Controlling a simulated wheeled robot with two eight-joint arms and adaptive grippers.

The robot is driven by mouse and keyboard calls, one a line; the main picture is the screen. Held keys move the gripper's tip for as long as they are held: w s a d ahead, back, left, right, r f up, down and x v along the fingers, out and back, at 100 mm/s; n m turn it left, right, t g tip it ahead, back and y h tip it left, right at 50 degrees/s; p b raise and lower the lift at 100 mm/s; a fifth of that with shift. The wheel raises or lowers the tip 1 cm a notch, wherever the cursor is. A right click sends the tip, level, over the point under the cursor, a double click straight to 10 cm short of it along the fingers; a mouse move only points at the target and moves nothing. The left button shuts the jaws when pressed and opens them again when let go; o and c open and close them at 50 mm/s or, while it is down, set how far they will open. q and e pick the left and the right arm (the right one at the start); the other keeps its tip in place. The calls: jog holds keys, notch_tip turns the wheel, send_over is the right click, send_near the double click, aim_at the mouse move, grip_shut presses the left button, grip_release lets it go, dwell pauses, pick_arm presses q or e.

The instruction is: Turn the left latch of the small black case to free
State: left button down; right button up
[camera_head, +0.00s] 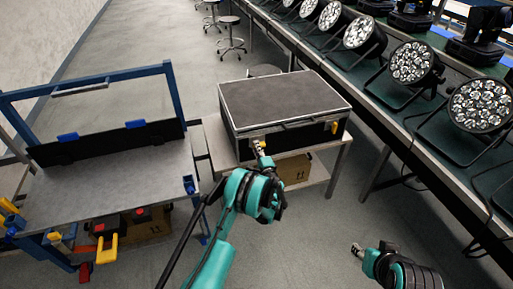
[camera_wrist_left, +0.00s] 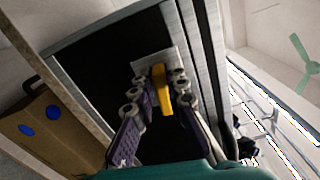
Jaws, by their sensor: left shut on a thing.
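The small black case (camera_head: 283,98) with silver edges sits closed on a low table. Its left latch is yellow and shows in the left wrist view (camera_wrist_left: 161,88), on a light plate on the case's dark front. A second yellow latch (camera_head: 334,127) is further right on the front. My left gripper (camera_head: 262,160) is at the front left of the case. In the left wrist view, its two purple-grey fingers (camera_wrist_left: 160,92) are on either side of the yellow latch and shut on it. My right gripper (camera_head: 358,250) is low at the right, away from the case; its fingers are too small to judge.
The low table (camera_head: 217,140) carries the case, with a cardboard box (camera_head: 293,170) beneath. A blue-framed workbench (camera_head: 105,182) stands left. A long bench with several par cans (camera_head: 411,63) runs along the right. Open floor lies between the case's table and that bench.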

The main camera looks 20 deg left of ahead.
pick_arm(q)
jog(key=shift+f+n, duration=0.2)
jog(key=shift+n, duration=0.7)
jog(key=c, duration=1.5)
grip_release()
jog(key=shift+c, duration=0.2)
jog(key=v, duration=0.7)
jog(key=shift+s, duration=0.25)
jog(key=shift+d, duration=0.1)
